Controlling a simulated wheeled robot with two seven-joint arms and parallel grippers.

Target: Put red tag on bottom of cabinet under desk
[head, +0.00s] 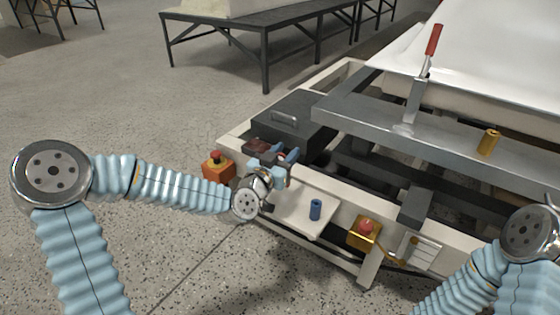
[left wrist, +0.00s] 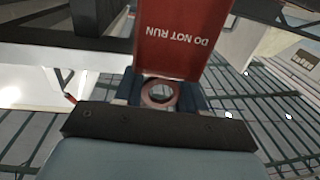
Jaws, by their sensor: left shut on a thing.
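My left gripper (head: 284,158) is shut on the red tag, beside the near left corner of the machine frame. In the head view a small dark red piece (head: 258,146), likely the tag, shows at its fingertips. In the left wrist view the red tag (left wrist: 178,42) reads "DO NOT RUN" upside down, and its ring end (left wrist: 158,94) sits between the fingers of the left gripper (left wrist: 157,88). A dark grey box with a handle (head: 292,122) lies just beyond the gripper; I cannot tell if it is the cabinet. My right gripper is out of view.
An orange box with a red button (head: 217,167) is left of the left gripper. A blue cylinder (head: 315,210) stands on a pale plate, near a yellow button box (head: 364,234). A red-handled lever (head: 433,42) and a gold cylinder (head: 488,142) are on the frame.

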